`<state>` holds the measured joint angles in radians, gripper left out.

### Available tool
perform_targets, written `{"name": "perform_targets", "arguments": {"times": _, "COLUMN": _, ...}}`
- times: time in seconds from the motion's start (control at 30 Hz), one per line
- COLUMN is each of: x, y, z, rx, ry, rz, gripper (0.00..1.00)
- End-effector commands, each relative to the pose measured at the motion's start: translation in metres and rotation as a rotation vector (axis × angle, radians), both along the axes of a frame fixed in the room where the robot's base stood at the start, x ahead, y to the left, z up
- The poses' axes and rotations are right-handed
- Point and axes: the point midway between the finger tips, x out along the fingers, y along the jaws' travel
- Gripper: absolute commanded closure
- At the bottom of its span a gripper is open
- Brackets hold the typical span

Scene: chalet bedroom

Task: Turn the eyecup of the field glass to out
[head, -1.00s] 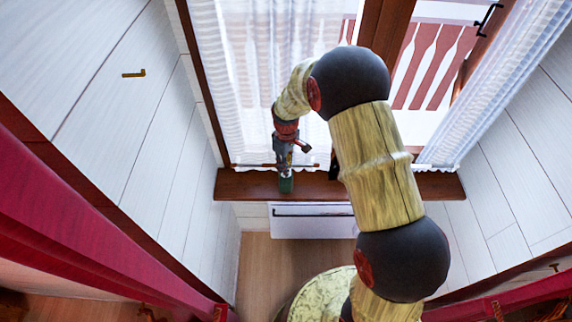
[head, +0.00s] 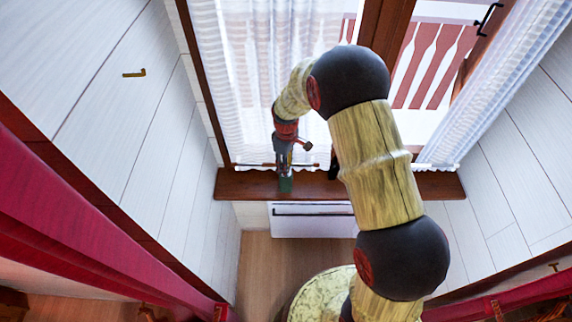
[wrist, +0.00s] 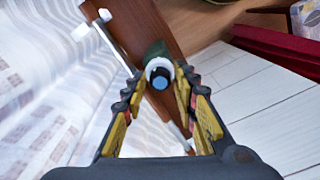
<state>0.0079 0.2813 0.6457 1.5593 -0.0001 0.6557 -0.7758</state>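The field glass (head: 285,184) is a small dark green piece standing on the brown window sill. In the wrist view its end faces the camera, with a white ring (wrist: 151,66) that looks like the eyecup around a blue lens (wrist: 160,79). My gripper (head: 285,167) points down just above it. In the wrist view my gripper (wrist: 158,88) has its two yellow-and-black fingers apart, one on each side of the ring. A small gap shows on the left; on the right I cannot tell whether the finger touches. The lower body of the field glass is mostly hidden.
The brown sill (head: 245,184) runs below the window, with sheer white curtains (head: 232,80) behind my gripper. A thin white rod (wrist: 113,45) crosses near the sill. A white panelled wall (head: 130,110) stands to the left. The sill's left part is clear.

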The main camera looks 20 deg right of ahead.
Motion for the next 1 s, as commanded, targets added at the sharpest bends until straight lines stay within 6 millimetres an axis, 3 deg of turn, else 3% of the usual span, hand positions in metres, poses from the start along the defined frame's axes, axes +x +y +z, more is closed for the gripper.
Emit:
{"name": "perform_targets", "arguments": {"times": 0.13, "x": 0.0, "y": 0.0, "z": 0.0, "rx": 0.0, "ry": 0.0, "rz": 0.0, "gripper": 0.61}}
{"name": "perform_targets", "arguments": {"times": 0.53, "x": 0.001, "y": 0.0, "z": 0.008, "rx": 0.001, "ry": -0.002, "rz": 0.0, "gripper": 0.61}}
{"name": "perform_targets", "arguments": {"times": 1.0, "x": 0.001, "y": 0.0, "z": 0.094, "rx": 0.0, "ry": -0.004, "rz": 0.0, "gripper": 0.61}}
